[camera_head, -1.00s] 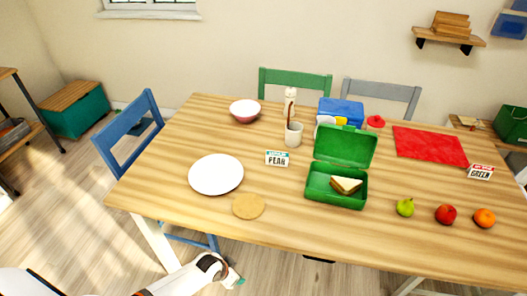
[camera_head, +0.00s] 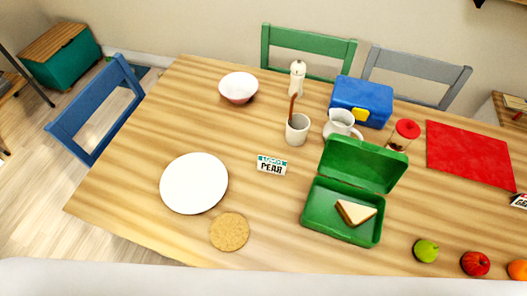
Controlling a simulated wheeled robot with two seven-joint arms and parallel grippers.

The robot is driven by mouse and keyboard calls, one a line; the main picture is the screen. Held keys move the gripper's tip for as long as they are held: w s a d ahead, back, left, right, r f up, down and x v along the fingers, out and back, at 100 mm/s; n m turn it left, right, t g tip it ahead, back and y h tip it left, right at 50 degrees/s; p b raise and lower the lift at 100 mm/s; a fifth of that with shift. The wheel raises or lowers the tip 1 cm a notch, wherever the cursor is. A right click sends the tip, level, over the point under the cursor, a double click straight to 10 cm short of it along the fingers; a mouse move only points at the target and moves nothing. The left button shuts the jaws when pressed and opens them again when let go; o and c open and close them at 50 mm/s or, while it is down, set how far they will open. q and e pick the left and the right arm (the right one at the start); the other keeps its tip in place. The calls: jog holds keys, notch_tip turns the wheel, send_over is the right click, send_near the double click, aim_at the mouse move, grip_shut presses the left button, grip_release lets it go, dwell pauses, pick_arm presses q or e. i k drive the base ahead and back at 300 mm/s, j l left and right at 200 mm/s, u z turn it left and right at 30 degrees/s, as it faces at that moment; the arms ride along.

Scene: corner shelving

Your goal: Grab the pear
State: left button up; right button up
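The pear (camera_head: 426,251) is a small green fruit with a short stem. It stands on the wooden table near the front edge at the lower right, apart from the red apple (camera_head: 475,263) to its right. The open green lunchbox (camera_head: 316,224) is to its left, with a sandwich (camera_head: 355,212) inside and its lid raised at the back. A small card (camera_head: 272,166) reading PEAR stands near the middle of the table. Neither of my grippers shows in this view. A white part of mine spans the bottom edge.
An orange (camera_head: 519,270) is cut by the right edge. A white plate (camera_head: 194,183) and a round cork mat (camera_head: 229,232) lie at left. A cup (camera_head: 297,131), pitcher (camera_head: 340,123), red-lidded jar (camera_head: 404,134) and blue box (camera_head: 362,101) stand behind the lunchbox. A red placemat (camera_head: 470,153) lies at right.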

aim_at(426, 251)
jog(key=k+l+z, duration=0.1)
jog(key=l+z, duration=0.15)
jog(key=z, duration=0.15)
jog(key=l+z, duration=0.5)
jog(key=z, duration=0.25)
jog(key=l+z, duration=0.35)
jog(key=k+j, duration=0.05)
